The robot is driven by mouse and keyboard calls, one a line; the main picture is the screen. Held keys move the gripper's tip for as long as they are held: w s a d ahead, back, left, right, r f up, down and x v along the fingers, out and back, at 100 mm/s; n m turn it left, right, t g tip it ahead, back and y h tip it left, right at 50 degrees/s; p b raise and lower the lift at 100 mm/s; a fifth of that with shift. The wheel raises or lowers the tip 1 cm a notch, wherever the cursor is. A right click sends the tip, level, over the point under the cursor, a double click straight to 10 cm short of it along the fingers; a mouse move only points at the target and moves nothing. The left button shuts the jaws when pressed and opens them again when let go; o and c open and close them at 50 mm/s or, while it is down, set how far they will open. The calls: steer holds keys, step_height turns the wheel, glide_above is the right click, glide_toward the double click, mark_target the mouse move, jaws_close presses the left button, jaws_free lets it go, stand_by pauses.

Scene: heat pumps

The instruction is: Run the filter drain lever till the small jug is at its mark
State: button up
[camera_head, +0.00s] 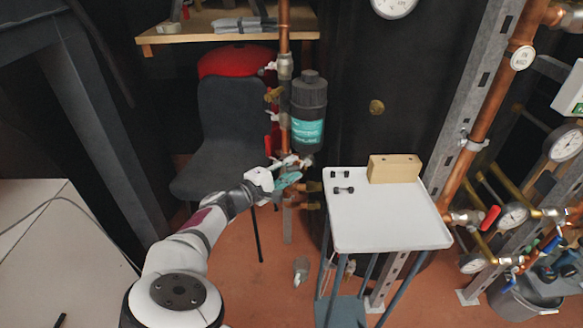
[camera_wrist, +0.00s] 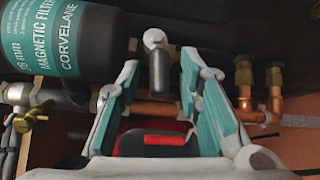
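The magnetic filter (camera_head: 308,118) is a dark canister with a teal label on the copper pipework; its label also shows in the wrist view (camera_wrist: 85,40). Beneath it, a short grey lever with a pale round head (camera_wrist: 157,65) looks like the drain lever. My gripper (camera_head: 288,178) is just below the filter. In the wrist view its teal-padded fingers (camera_wrist: 160,85) are apart, with the grey lever between their tips; contact cannot be told. A small clear vessel, apparently the jug (camera_head: 301,270), stands on the floor below; its level and mark are too small to read.
A white-topped trolley (camera_head: 390,222) with a wooden block (camera_head: 394,168) and small dark parts stands right of my gripper. A grey chair (camera_head: 236,130) is behind left. A red part (camera_wrist: 155,138) and brass fittings (camera_wrist: 245,75) lie close around my fingers.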

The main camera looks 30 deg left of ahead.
jaws_close()
steer(key=shift+f+n+t+h+b, duration=0.3)
steer(key=shift+f+n+t+b, duration=0.45)
steer(key=shift+b, duration=0.5)
steer(key=n, duration=0.1)
steer(key=n+t+b, duration=0.1)
steer(key=f+n+t+b, duration=0.1)
steer(key=shift+w+d+t, duration=0.15)
steer(key=shift+d+t, duration=0.1)
steer(key=shift+o, duration=1.1)
jaws_free()
steer(key=shift+r, duration=0.1)
